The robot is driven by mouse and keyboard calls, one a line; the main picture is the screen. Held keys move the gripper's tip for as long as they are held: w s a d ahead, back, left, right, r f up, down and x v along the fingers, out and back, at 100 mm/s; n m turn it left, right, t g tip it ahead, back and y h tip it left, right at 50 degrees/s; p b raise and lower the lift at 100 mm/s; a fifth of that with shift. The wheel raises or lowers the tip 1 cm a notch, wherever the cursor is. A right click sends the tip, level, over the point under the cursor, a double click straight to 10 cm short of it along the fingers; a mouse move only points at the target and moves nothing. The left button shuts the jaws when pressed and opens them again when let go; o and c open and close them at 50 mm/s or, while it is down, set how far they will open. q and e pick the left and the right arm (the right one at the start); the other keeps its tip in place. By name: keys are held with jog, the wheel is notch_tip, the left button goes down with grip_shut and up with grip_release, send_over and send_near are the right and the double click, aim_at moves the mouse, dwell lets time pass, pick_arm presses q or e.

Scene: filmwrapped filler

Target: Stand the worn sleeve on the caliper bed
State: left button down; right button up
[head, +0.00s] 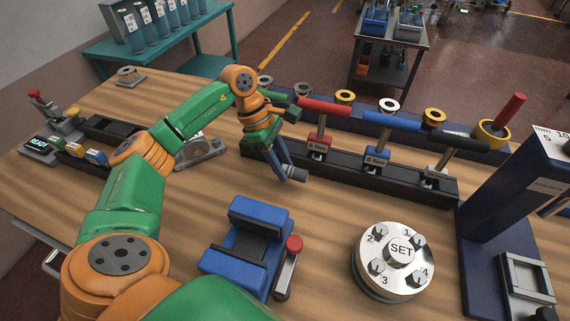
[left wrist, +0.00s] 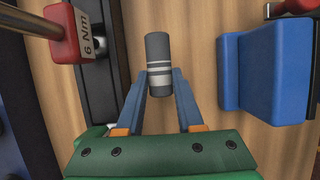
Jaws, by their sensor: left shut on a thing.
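The worn sleeve appears to be the dark grey cylinder (head: 298,174) with pale bands, also seen in the left wrist view (left wrist: 158,50). My left gripper (head: 284,168) is shut on its near end and holds it above the wooden table; the far end sticks out past the fingertips (left wrist: 161,82). The caliper seems to be the tall navy stand (head: 505,205) with a millimetre scale at the right, with a grey framed bed (head: 528,284) at its foot. The gripper is well to the left of it. My right gripper is not in view.
A blue vise (head: 240,255) with a red-knobbed lever stands in front of the gripper. A round SET plate (head: 392,262) with bolts lies between vise and caliper. A black rack (head: 345,170) of torque wrenches runs behind. Bare table shows between vise and SET plate.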

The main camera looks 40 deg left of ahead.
pick_arm(q)
jog(key=f+p, duration=0.2)
jog(key=f, duration=0.1)
jog(key=shift+w+a+f, duration=0.15)
jog(key=shift+w+f, duration=0.05)
jog(key=shift+f, duration=0.3)
jog(key=shift+f+b, duration=0.2)
jog(key=shift+b, duration=0.15)
jog(key=c, duration=0.5)
grip_release()
jog(key=shift+c, duration=0.2)
